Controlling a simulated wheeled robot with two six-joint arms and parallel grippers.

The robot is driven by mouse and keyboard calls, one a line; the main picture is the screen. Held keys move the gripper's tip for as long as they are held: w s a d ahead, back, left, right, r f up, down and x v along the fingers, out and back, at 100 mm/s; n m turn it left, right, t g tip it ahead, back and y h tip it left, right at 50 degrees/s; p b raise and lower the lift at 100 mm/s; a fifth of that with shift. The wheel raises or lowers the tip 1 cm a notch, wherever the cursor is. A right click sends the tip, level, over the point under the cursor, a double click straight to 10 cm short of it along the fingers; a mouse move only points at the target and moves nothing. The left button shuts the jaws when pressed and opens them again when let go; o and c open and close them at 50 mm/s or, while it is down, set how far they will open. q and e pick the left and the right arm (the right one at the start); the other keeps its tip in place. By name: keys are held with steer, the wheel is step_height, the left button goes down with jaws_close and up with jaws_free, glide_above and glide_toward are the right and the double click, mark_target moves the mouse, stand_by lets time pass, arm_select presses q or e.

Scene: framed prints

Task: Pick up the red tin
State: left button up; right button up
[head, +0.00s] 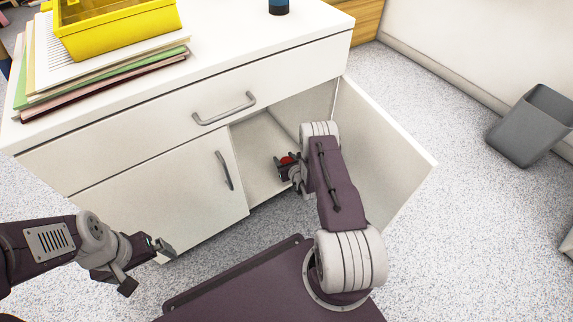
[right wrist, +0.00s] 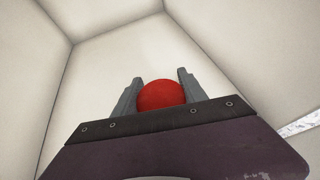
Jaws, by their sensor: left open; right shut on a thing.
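The red tin (right wrist: 161,95) shows in the right wrist view as a round red shape between the two grey fingers of my right gripper (right wrist: 160,92). The right gripper is shut on it, inside the open cabinet compartment. In the head view only a small red part of the tin (head: 287,160) shows, and my right gripper (head: 285,168) and arm hide the rest. I cannot tell whether the tin touches the compartment floor. My left gripper (head: 147,264) is open and empty, low in front of the closed left cabinet door.
The white cabinet (head: 135,88) has its right door (head: 378,155) swung open beside my right arm. Its drawer and left door (head: 160,190) are closed. A yellow tray (head: 115,32) sits on papers on top. A grey bin (head: 532,125) stands at the right on open floor.

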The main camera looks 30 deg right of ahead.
step_height(320, 180, up, 10)
steer(key=p, duration=0.8)
steer(key=shift+r+p, duration=0.2)
steer(key=shift+p, duration=0.1)
steer(key=shift+f, duration=0.2)
